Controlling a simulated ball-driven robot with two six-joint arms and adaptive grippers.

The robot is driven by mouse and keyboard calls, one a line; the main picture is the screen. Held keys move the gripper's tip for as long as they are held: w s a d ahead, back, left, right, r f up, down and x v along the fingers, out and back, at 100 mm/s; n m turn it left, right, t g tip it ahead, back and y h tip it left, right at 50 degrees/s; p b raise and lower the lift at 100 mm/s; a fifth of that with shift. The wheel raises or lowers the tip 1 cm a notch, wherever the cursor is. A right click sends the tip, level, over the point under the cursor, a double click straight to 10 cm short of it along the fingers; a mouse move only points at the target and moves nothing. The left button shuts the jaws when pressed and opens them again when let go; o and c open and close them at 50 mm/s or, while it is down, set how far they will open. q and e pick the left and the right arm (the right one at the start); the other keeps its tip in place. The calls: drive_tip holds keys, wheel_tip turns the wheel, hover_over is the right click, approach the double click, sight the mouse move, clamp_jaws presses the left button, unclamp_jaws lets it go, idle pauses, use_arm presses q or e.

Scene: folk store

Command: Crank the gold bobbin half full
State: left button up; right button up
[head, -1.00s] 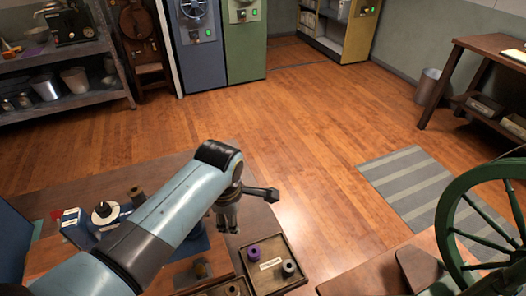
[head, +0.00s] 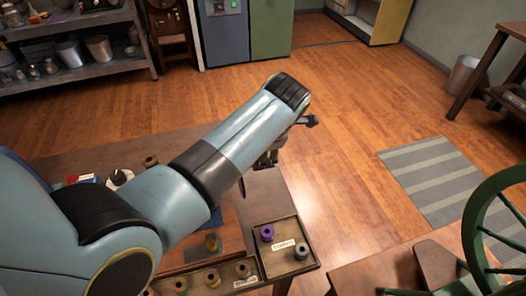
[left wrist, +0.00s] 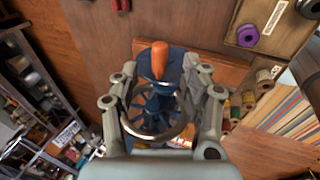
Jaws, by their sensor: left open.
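My left gripper (head: 268,160) hangs over the far right part of the table, mostly behind its own arm. In the left wrist view the gripper (left wrist: 160,95) is open, its fingers well apart. Between and beyond them shows a blue winding device with an orange crank handle (left wrist: 159,60) and a metal ring wheel (left wrist: 135,132). I cannot tell whether the fingers touch it. In the head view the arm covers most of it; a blue piece (head: 210,226) shows below the arm. I cannot tell which bobbin is the gold one. My right gripper is out of view.
A labelled tray (head: 262,277) at the table's right corner holds a purple spool (head: 267,233) and a grey spool (head: 301,251). Several brownish spools sit in the tray beside it. A green wheel (head: 476,240) stands at the right. The floor beyond the table is clear.

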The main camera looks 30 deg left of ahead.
use_arm(q)
drive_tip(key=b+x, duration=0.4)
drive_tip(key=shift+a+f, duration=0.1)
drive_tip(key=shift+f, duration=0.3)
drive_tip(key=shift+c, duration=0.2)
drive_tip(key=c, duration=0.8)
drive_tip(key=shift+c, duration=0.2)
